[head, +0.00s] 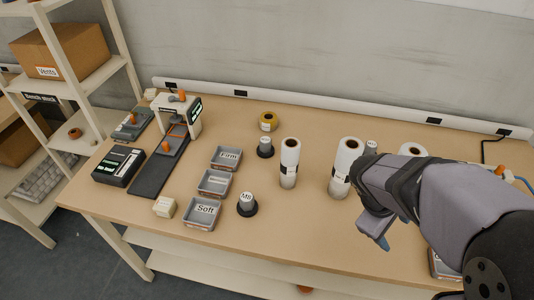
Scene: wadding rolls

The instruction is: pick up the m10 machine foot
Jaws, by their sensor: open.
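A machine foot with a grey top and black base (247,204) stands on the table near the front, right of the "Soft" tray. A similar foot (265,147) stands farther back. A small pale labelled top (372,144) shows behind the rolls, mostly hidden by my arm. The labels are too small to tell surely which foot is the M10. My gripper (377,240) is open over the right part of the table, apart from both visible feet. Its far finger is partly hidden.
White wadding rolls (289,163) and (343,168) stand upright between the feet and my arm. Grey trays (204,226) line up at left, beside a press (178,115) and a black scale-like device (118,166). A yellow tape roll (268,121) lies behind. The front-middle table is clear.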

